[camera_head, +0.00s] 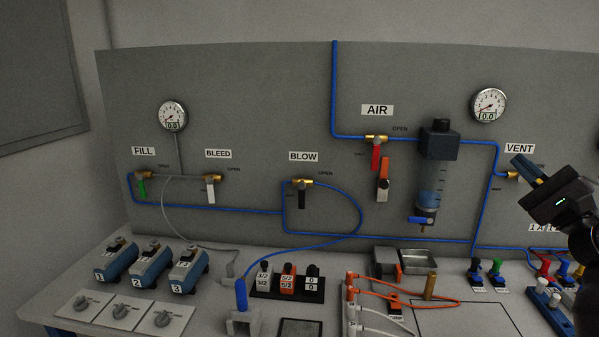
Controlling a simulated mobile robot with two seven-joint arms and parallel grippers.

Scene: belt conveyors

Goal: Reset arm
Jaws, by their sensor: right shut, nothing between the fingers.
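My right gripper (523,166) is at the right edge of the head view, its black body tilted and its fingers pointing up and left. It is shut and empty, in front of the panel close to the VENT label (519,148) and the brass vent valve (513,174). It hides part of that valve. I cannot tell whether it touches anything there. My left gripper is out of view.
A grey panel (260,100) carries valves, blue tubing, two gauges and a filter bowl (432,180). The bench below holds numbered blue units (151,264), knob plates (122,311), orange cables (425,294) and coloured plugs (495,268). Clear space lies before the upper panel.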

